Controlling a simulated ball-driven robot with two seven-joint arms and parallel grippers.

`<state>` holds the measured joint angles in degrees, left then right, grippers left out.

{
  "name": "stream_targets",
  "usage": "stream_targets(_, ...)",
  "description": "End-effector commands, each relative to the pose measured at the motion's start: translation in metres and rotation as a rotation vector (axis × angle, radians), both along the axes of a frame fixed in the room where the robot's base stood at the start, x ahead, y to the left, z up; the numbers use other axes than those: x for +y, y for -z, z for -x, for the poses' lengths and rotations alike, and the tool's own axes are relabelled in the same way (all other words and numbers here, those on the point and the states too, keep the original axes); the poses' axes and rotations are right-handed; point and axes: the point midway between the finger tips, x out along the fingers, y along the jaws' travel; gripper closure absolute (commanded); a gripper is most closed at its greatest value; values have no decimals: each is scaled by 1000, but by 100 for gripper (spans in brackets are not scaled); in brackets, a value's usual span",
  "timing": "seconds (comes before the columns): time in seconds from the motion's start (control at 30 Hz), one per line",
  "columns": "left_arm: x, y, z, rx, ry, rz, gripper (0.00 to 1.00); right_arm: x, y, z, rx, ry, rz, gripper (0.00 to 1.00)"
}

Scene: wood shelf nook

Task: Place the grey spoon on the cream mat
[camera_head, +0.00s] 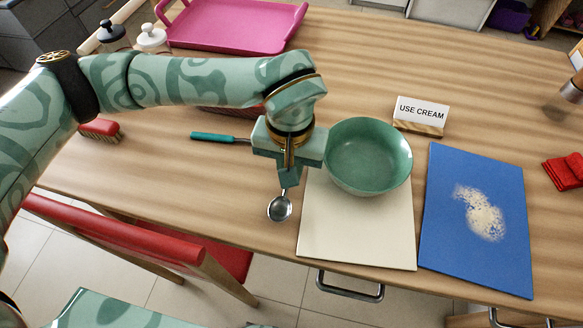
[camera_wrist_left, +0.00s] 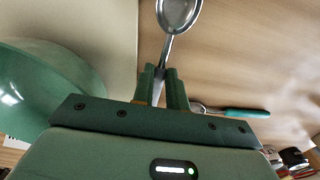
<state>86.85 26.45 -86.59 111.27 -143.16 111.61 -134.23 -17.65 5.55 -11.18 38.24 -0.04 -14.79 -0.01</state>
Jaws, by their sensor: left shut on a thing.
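The grey spoon (camera_head: 279,208) hangs bowl-down from my left gripper (camera_head: 289,180), which is shut on its handle. The spoon is just left of the cream mat (camera_head: 355,231) in the head view. In the left wrist view the spoon's bowl (camera_wrist_left: 178,14) shows above the fingers of my left gripper (camera_wrist_left: 166,75). The cream mat lies flat on the table, and a green bowl (camera_head: 368,155) stands over its far part, hiding that area. The mat's edge also shows in the wrist view (camera_wrist_left: 110,35). My right gripper is not in view.
A blue mat (camera_head: 478,215) with pale crumbs lies right of the cream mat. A "USE CREAM" sign (camera_head: 421,113) stands behind. A teal-handled utensil (camera_head: 212,138), a red brush (camera_head: 100,130) and a pink tray (camera_head: 235,25) lie left and back. The cream mat's near part is clear.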

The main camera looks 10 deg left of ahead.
Motion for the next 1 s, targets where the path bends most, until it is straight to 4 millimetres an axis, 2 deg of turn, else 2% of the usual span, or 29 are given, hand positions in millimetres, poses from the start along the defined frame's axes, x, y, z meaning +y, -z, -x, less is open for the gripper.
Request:
stream_targets(0.03,0,11,0,5,-1,1,100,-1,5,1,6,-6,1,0)
stream_targets(0.07,0,13,0,4,-1,1,100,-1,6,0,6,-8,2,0)
stream_targets(0.43,1,13,0,-1,-1,-1,100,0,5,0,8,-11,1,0)
stream_targets(0.47,1,12,0,-2,-1,0,77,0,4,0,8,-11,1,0)
stream_targets(0.77,1,11,0,-2,-1,0,76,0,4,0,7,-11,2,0)
stream_targets(0.87,1,1,-1,-6,-1,0,76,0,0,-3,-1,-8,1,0)
stream_targets(0.93,0,-13,-1,-10,-1,0,76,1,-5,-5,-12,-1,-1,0)
stream_targets(1.0,0,-31,-1,-13,0,0,76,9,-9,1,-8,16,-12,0)
